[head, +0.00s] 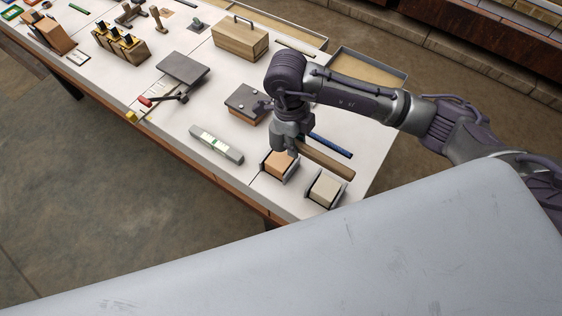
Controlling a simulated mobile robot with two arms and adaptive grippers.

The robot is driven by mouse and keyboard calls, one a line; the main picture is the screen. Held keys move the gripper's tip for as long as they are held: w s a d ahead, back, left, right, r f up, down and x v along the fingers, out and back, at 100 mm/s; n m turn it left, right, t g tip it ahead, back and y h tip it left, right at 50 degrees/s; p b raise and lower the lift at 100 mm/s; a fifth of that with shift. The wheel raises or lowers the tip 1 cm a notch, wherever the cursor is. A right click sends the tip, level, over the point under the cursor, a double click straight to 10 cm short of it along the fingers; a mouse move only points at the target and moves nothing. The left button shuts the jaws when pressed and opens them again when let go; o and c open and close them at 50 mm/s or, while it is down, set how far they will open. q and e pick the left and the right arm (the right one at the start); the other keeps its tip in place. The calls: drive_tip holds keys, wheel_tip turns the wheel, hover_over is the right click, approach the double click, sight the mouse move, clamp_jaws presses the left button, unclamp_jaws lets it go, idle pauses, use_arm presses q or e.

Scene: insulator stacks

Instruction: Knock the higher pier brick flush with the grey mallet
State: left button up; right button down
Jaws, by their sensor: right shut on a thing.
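Two pier bricks sit in dark grey holders near the table's front right corner: an orange-tan one (279,164) and a pale beige one (325,189) to its right. From this angle I cannot tell surely which stands higher. My right gripper (284,149) is just above and behind the orange-tan brick, pointing down. It is shut on what looks like the mallet; a thick wooden bar, apparently its handle (327,160), sticks out to the right behind the beige brick. The mallet's grey head is not clearly visible. My left gripper is out of view.
A grey level (217,144) lies left of the bricks. A blue rod (331,145) lies behind the wooden bar. A dark plate on a brick (246,103), a red-handled hammer (165,99) and a wooden toolbox (240,39) stand farther back. White table shows between them.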

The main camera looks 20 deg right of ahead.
drive_tip(key=shift+r+p, duration=1.95)
drive_tip(key=shift+r, duration=1.6)
